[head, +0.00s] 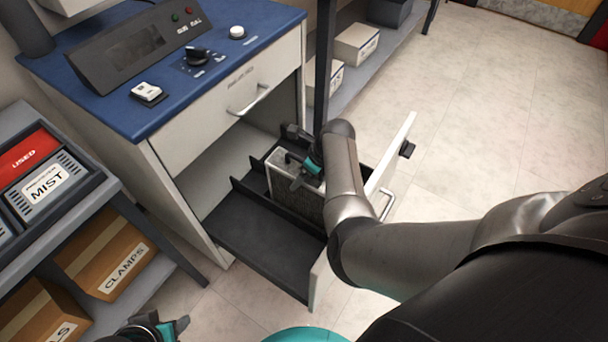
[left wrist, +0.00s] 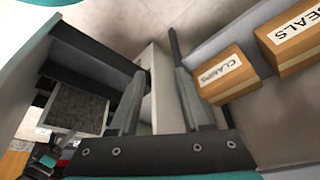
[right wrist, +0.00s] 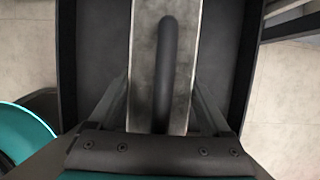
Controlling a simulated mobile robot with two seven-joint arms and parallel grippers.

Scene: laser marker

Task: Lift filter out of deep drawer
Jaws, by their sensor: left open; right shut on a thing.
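The filter (head: 297,196) is a light-framed block with a dark mesh face. It stands upright between dark dividers in the open deep drawer (head: 262,245) of the blue-topped cabinet. In the right wrist view, the filter's pale top (right wrist: 145,60) carries a dark bar handle (right wrist: 166,65). My right gripper (head: 303,165) is at the top of the filter, shut on it, with a finger on each side of the handle. The left wrist view shows the filter's mesh face (left wrist: 75,108). My left gripper (left wrist: 160,85) is open and empty, low at the front left, outside the drawer.
The drawer front (head: 395,165) stands out to the right. A dark post (head: 324,60) rises behind the drawer. The floor at right is clear.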

